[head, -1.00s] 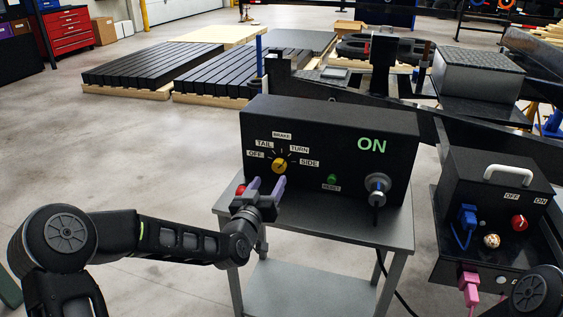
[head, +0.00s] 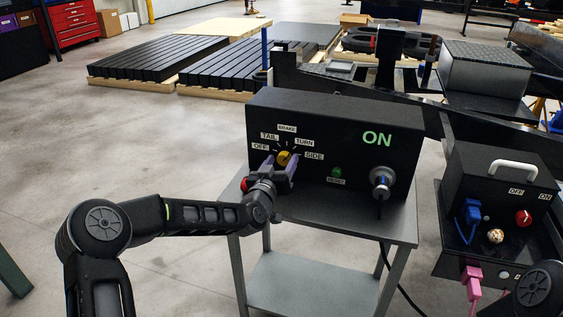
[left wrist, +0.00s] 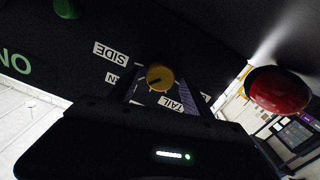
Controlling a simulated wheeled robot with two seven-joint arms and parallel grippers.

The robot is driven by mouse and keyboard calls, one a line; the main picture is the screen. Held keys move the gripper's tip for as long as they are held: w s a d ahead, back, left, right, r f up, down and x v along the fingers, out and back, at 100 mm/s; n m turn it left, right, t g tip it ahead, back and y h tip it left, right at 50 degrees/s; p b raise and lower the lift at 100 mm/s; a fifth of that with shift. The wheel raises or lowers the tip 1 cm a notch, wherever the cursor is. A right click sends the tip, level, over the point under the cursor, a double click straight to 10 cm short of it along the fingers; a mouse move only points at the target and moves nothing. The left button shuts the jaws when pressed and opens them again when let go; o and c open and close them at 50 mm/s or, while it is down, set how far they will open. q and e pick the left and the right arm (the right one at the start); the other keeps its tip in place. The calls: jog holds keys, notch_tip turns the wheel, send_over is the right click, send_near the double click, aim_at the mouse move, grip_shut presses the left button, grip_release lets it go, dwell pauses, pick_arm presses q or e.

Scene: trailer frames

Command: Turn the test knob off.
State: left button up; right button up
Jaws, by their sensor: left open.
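The yellow test knob (head: 284,158) is on the front of a black test box (head: 335,120), ringed by the labels OFF, TAIL, BRAKE, TURN and SIDE. My left gripper (head: 281,164) is open in front of it, with its purple fingers on either side of the knob. In the left wrist view the knob (left wrist: 159,77) sits between the two fingers, with a dark line on its face. I cannot tell whether the fingers touch it, or which label the line points at. The OFF label (head: 260,147) is at the knob's left. My right gripper is out of view.
The box stands on a grey metal cart (head: 345,219). It has a lit green ON sign, a green reset button (head: 337,172) and a connector (head: 381,182). A red button (left wrist: 280,92) is beside the gripper. A second black box (head: 500,190) stands at the right.

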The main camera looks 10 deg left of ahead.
pick_arm(q)
jog(key=shift+w, duration=0.15)
jog(key=shift+c, duration=0.2)
grip_shut()
dwell(0.4)
